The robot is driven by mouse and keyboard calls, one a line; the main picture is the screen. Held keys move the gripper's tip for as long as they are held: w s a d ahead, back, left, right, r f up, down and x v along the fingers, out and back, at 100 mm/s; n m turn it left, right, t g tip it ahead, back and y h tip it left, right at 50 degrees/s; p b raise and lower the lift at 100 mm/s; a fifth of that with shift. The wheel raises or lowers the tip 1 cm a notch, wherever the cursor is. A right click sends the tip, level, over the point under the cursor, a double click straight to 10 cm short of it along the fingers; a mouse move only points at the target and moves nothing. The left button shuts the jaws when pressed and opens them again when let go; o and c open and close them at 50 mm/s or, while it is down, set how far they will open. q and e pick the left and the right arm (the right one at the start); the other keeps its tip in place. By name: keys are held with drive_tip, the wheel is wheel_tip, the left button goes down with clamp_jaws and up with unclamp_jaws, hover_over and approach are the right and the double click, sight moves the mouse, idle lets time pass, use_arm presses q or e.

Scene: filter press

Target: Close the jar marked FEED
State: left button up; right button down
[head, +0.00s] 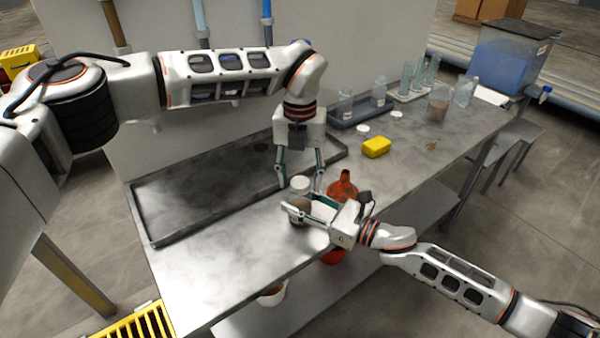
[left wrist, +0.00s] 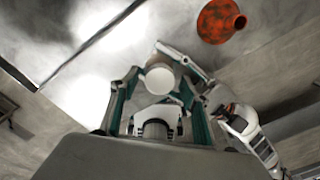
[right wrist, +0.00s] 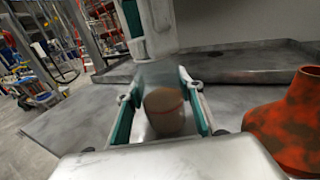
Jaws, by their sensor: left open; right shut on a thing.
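A clear jar with brown contents (right wrist: 165,112) stands between the fingers of my right gripper (right wrist: 160,120), which is shut on its sides. The jar also shows at the bench's front edge in the head view (head: 298,211). A white round lid (head: 300,183) shows at the jar's top. In the left wrist view the lid (left wrist: 160,78) lies between the fingers of my left gripper (left wrist: 155,88). My left gripper points down from above and is open around the lid. I cannot tell whether the lid is seated. No label is readable on this jar.
An orange-red funnel-shaped vessel (head: 342,188) stands close beside my right gripper. A yellow sponge (head: 376,147), two loose white lids (head: 363,130) (head: 396,114) and a tray of jars (head: 360,112) are farther back. A shallow dark tray (head: 200,195) covers the left side of the bench.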

use_arm(q)
drive_tip(key=c, duration=1.1)
drive_tip(key=o, duration=1.3)
drive_tip(key=shift+r, duration=0.1)
wheel_tip(320, 180, up, 12)
drive_tip(key=shift+f, duration=0.1)
use_arm(e)
drive_tip(key=c, duration=1.3)
unclamp_jaws()
drive_tip(key=shift+o, duration=0.2)
